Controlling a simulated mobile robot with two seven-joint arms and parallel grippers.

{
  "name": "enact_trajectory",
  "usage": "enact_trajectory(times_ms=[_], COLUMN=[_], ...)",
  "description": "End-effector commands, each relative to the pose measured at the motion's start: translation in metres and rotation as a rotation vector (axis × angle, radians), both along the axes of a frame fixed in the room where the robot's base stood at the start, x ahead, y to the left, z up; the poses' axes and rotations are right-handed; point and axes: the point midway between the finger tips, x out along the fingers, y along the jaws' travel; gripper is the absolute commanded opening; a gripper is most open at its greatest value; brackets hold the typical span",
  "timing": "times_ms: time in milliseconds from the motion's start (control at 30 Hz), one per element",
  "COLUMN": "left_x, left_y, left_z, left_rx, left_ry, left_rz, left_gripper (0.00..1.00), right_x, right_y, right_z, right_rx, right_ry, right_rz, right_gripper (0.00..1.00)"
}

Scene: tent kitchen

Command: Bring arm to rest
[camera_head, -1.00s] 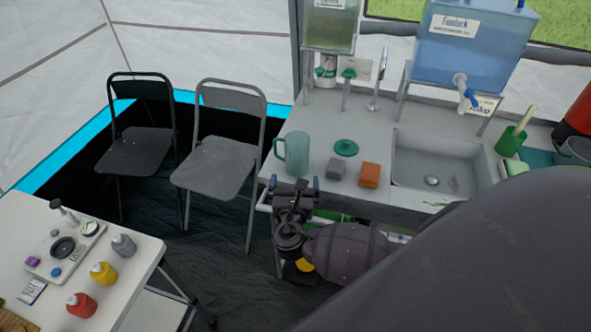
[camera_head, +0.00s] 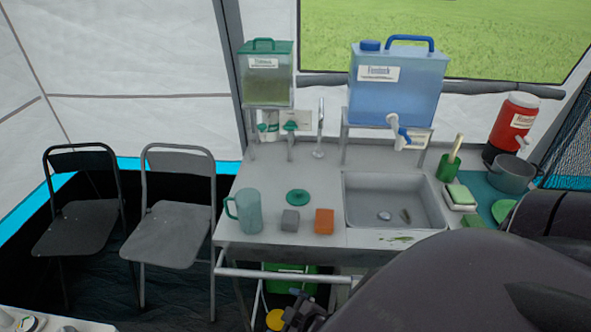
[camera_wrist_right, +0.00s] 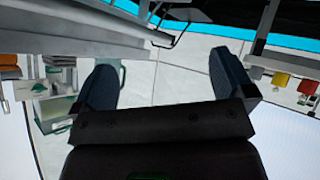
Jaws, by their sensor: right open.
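My right arm enters the camera_head view from the lower right as a large dark shape and covers the counter's front right. Its gripper end shows only in part at the bottom edge, below the counter's front rail; its fingertips are hard to make out there. In the right wrist view my right gripper (camera_wrist_right: 160,82) has its two dark fingers wide apart with nothing between them. My left gripper is in neither view.
Two folding chairs (camera_head: 80,222) (camera_head: 176,226) stand left. A blue water tank (camera_head: 400,82) stands behind. A side table's corner shows lower left.

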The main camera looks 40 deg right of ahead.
Motion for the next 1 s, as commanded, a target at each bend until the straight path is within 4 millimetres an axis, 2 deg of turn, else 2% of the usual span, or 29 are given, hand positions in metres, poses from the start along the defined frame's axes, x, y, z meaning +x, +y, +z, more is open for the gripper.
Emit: enact_trajectory(times_ms=[100, 233, 1000], left_x=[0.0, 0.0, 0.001], left_y=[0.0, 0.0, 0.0], left_z=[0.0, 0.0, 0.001], left_rx=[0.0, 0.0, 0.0], left_ry=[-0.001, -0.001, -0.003], left_rz=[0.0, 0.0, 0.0], left_gripper=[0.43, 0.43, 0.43], right_x=[-0.013, -0.017, -0.017], right_y=[-0.009, -0.012, -0.012], right_z=[0.008, 0.012, 0.012], right_rx=[0.193, 0.277, 0.28], right_ry=[-0.049, -0.075, -0.076], right_rz=[-0.124, -0.177, -0.177], right_gripper=[1.0, 1.0, 1.0])
